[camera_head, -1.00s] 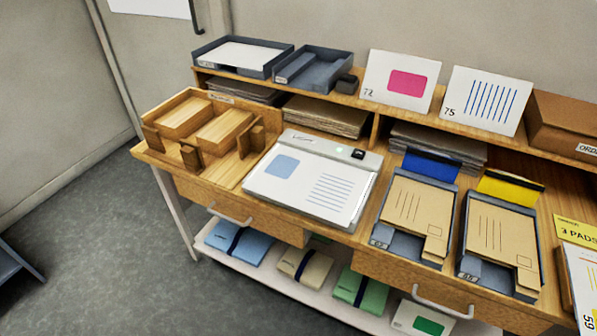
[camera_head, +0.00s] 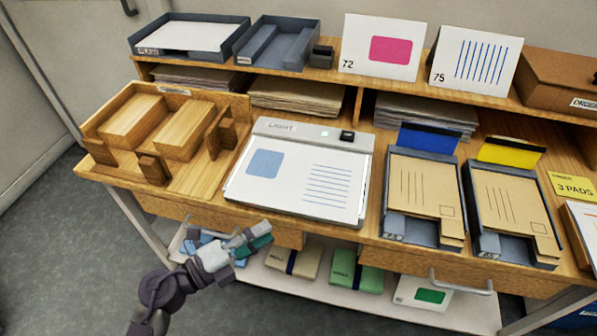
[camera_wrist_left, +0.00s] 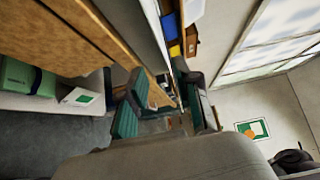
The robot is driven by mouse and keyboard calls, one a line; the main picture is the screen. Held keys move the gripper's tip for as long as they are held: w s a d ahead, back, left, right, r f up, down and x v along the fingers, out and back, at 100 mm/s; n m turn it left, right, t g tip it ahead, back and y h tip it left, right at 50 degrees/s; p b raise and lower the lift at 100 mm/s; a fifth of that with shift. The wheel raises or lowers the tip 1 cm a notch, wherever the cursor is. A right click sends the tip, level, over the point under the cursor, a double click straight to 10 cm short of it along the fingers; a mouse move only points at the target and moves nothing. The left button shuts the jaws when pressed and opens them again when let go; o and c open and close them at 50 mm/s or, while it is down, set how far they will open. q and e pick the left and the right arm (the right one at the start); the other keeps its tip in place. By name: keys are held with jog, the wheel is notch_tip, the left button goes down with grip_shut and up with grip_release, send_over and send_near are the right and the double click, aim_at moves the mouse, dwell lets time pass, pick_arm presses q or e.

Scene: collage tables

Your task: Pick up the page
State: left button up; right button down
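A white page (camera_head: 298,181) with a blue rounded square and blue lines lies flat on a pale light pad (camera_head: 318,135) on the wooden table in the head view. My left gripper (camera_head: 256,240) is in front of the table's front edge, below and apart from the page. In the left wrist view, its two teal-padded fingers (camera_wrist_left: 165,105) stand apart with nothing visible between them. I cannot pick out the page in the wrist view. My right gripper is not in view.
A wooden divided tray (camera_head: 117,155) stands left of the pad. Two grey trays with brown envelopes (camera_head: 424,193) (camera_head: 505,205) stand to the right. Cards 72 (camera_head: 382,50) and 75 (camera_head: 476,57) stand on the back shelf. Bundles lie on the lower shelf (camera_head: 325,287).

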pick_arm(q)
jog(key=shift+w+a+x, duration=0.1)
jog(key=shift+w+x, duration=0.05)
jog(key=shift+x, duration=1.1)
jog(key=shift+w+a+x, duration=0.1)
jog(key=shift+w+x, duration=0.05)
jog(key=shift+x, duration=1.05)
jog(key=shift+w+a+x, duration=0.1)
jog(key=shift+w+x, duration=0.1)
jog(key=shift+x, duration=1.05)
jog(key=shift+a+r, duration=0.1)
jog(key=shift+r, duration=0.05)
grip_shut()
